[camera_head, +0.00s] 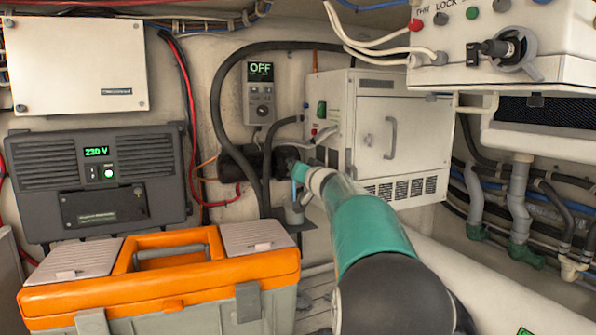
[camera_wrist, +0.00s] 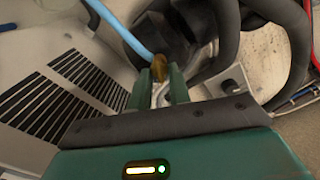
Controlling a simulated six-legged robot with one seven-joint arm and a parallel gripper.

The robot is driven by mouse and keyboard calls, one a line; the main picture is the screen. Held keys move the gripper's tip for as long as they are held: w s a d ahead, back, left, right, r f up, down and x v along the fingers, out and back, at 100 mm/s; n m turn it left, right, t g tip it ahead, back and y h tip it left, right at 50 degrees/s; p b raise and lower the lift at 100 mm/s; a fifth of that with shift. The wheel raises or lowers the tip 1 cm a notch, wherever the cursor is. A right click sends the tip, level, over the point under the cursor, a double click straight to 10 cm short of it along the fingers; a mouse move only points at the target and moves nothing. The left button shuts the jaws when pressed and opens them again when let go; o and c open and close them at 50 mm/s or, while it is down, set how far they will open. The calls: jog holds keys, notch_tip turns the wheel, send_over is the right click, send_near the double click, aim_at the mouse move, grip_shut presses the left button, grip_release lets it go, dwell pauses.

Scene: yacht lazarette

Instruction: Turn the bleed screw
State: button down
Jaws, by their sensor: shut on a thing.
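The bleed screw appears as a small brass-coloured piece (camera_wrist: 158,66) in the wrist view, at the end of a light blue tube (camera_wrist: 118,28). My gripper (camera_wrist: 160,80) has its green fingers closed on this piece. A dark rounded body and black hoses lie just behind it. In the head view, my gripper (camera_head: 300,174) is at the dark fitting beside the white cabinet, mostly hidden behind my own arm. The screw itself cannot be made out there. How far the screw is turned cannot be told.
The white cabinet (camera_head: 420,125) with vent slots stands close to the gripper's right. Black hoses (camera_head: 216,110) loop on the left. An orange toolbox (camera_head: 205,275) fills the lower left. A control panel reading "OFF" (camera_head: 260,92) hangs above. A white switch box (camera_head: 560,70) overhangs upper right.

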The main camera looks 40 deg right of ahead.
jog(key=shift+a+f+m, duration=0.1)
jog(key=shift+f+m, duration=0.05)
jog(key=shift+m, duration=7.45)
jog(key=shift+a+f+m, duration=0.1)
jog(key=shift+f+m, duration=0.05)
jog(key=shift+m, duration=7.45)
jog(key=c, duration=1.3)
grip_release()
jog(key=shift+w+d, duration=0.1)
